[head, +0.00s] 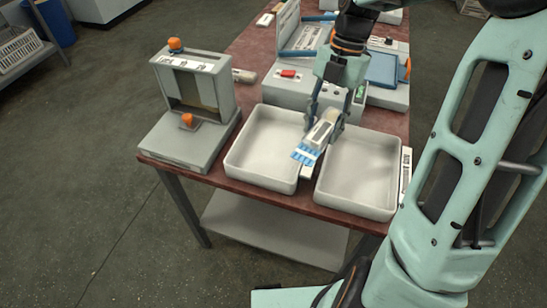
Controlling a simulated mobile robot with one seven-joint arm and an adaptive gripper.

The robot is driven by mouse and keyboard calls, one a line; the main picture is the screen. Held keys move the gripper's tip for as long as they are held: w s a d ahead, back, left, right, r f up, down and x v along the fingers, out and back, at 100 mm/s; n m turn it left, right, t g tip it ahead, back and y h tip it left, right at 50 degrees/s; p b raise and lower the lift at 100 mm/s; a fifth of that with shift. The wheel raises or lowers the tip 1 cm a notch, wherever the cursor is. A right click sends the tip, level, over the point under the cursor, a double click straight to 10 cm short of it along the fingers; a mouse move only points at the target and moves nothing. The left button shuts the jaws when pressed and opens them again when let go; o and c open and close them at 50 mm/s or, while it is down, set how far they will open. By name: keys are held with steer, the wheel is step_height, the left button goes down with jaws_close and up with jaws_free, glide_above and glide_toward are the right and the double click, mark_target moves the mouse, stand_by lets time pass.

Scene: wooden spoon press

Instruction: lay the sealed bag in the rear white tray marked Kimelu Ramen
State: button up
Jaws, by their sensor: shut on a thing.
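My gripper (325,122) points down over the gap between two white trays and is shut on a small sealed bag. The bag (306,153) is pale with blue stripes at its lower end and hangs tilted. It overlaps the right side of the left white tray (238,163) in the picture. The right white tray (345,206) is beside it, to the right of the bag. Both trays look empty. Small labels show between the trays and at the right tray's right side, but their print is too small to read. The gripper fingers hide part of the bag.
A grey press with orange knobs (186,135) stands left of the trays. A grey machine with a red button (288,73) stands behind them. The trays sit near the front edge of the red-brown table (246,40). My arm fills the right side.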

steer(key=n, duration=0.1)
steer(key=n+b, duration=0.1)
steer(key=shift+s+d+f+n+h, duration=0.1)
steer(key=shift+s+f+n+h, duration=0.05)
steer(key=shift+f+n+h, duration=0.2)
steer(key=shift+a+f, duration=0.1)
steer(key=shift+a, duration=0.2)
steer(key=w+a+f, duration=0.3)
steer(key=w+a, duration=0.2)
steer(key=a, duration=0.1)
glide_above(273, 153)
steer(key=f, duration=0.3)
steer(key=d+f, duration=0.1)
steer(key=f, duration=0.1)
steer(key=shift+w+f, duration=0.3)
steer(key=shift+w, duration=0.05)
steer(key=shift+w+a+f+b, duration=0.15)
steer(key=shift+a+f+b, duration=0.05)
steer(key=shift+f, duration=0.8)
steer(key=shift+w+a+f+b, duration=0.1)
steer(key=shift+a+f+b, duration=0.1)
steer(key=shift+f, duration=0.8)
steer(key=o, duration=1.1)
steer(key=shift+f, duration=0.15)
